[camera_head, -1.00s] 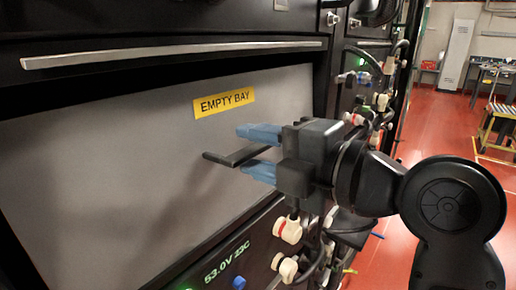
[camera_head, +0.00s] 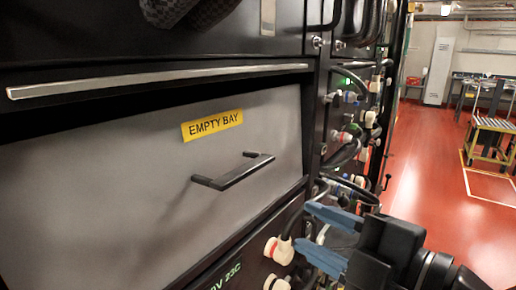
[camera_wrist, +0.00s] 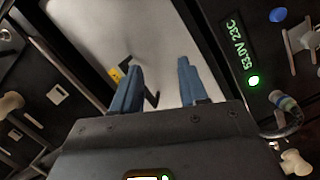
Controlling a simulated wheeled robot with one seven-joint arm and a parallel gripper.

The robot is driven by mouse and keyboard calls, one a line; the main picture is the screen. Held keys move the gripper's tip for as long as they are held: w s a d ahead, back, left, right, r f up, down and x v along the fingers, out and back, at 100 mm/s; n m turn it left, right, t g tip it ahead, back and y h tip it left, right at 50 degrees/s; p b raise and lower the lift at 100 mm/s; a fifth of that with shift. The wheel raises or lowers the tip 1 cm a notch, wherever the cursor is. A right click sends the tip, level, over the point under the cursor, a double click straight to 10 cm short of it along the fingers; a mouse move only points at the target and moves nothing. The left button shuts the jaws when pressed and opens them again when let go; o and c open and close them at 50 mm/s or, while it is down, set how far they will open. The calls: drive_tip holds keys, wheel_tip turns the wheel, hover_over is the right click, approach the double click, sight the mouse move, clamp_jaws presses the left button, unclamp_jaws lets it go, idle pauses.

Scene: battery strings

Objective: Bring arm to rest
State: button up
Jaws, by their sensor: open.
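My gripper (camera_head: 325,237) is at the lower right of the head view, its two blue fingers apart and empty. It has clear air between it and the dark handle (camera_head: 234,171) of the grey panel (camera_head: 90,180) marked with a yellow "EMPTY BAY" label (camera_head: 212,125). In the wrist view my gripper (camera_wrist: 158,85) shows its two blue fingers spread, with the pale panel (camera_wrist: 150,45) beyond them. The handle (camera_wrist: 152,100) shows partly there, beside the left finger. My arm reaches in from the lower right.
A rack column with cables and connectors (camera_head: 355,130) rises beside my gripper. Cream connectors (camera_head: 279,250) stick out below the panel. The red floor (camera_head: 425,185) is open at the right, with a yellow-framed table (camera_head: 490,135) further back.

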drive_tip(key=s+d+f+m+t+h+p, duration=0.2)
drive_tip(key=s+d+f+m+h, duration=0.65)
drive_tip(key=s+f+m, duration=0.4)
drive_tip(key=s+d+m+h+p, duration=0.1)
drive_tip(key=s+m, duration=0.3)
drive_tip(key=s, duration=0.6)
drive_tip(key=s+d+m+h+p, duration=0.1)
drive_tip(key=s+d+m, duration=0.2)
drive_tip(key=s, duration=0.6)
drive_tip(key=shift+s+d+f+m, duration=0.35)
drive_tip(key=shift+d+f+m, duration=0.1)
drive_tip(key=shift+m, duration=0.4)
drive_tip(key=shift+o, duration=0.5)
